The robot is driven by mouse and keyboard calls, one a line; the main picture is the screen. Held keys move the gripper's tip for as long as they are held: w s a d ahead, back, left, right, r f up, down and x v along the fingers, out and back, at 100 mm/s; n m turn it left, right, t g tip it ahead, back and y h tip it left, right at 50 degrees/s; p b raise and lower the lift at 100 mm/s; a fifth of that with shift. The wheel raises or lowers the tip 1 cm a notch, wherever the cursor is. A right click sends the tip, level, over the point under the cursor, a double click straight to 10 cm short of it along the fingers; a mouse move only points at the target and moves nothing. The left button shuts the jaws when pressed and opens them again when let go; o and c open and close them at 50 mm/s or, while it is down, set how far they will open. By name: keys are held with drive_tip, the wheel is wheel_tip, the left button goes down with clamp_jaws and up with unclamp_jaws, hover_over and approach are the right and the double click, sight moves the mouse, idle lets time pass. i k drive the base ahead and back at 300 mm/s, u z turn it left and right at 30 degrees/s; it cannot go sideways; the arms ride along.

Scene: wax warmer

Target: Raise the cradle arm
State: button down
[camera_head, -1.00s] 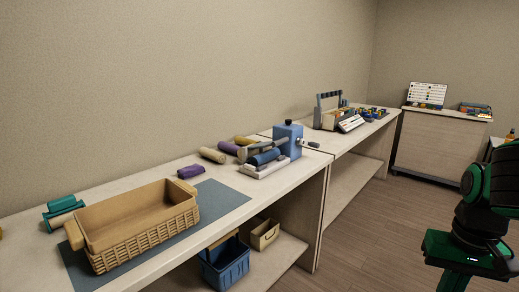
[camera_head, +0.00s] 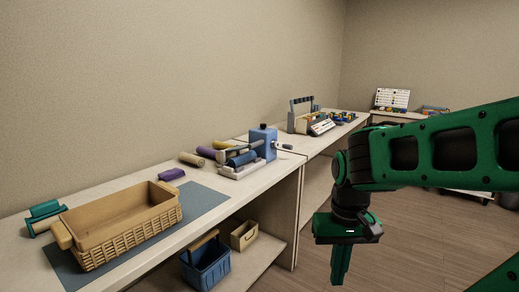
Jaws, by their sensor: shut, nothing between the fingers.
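The wax warmer (camera_head: 263,143) is a blue box on the bench, with a dark top knob and a small handle on its right side. My gripper (camera_head: 340,272) is at the right, in front of the bench edge and apart from the warmer. It points down and is shut and empty.
A tan basket (camera_head: 125,236) stands on a grey mat (camera_head: 203,201) at the left. Several coloured rolls lie near the wall, including a purple one (camera_head: 171,174). A blue bin (camera_head: 206,266) and a beige bin (camera_head: 244,236) are on the lower shelf. Open floor lies at right.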

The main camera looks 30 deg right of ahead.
sight(251, 146)
drive_tip(key=u, duration=0.05)
drive_tip(key=i, duration=1)
drive_tip(key=z, duration=0.05)
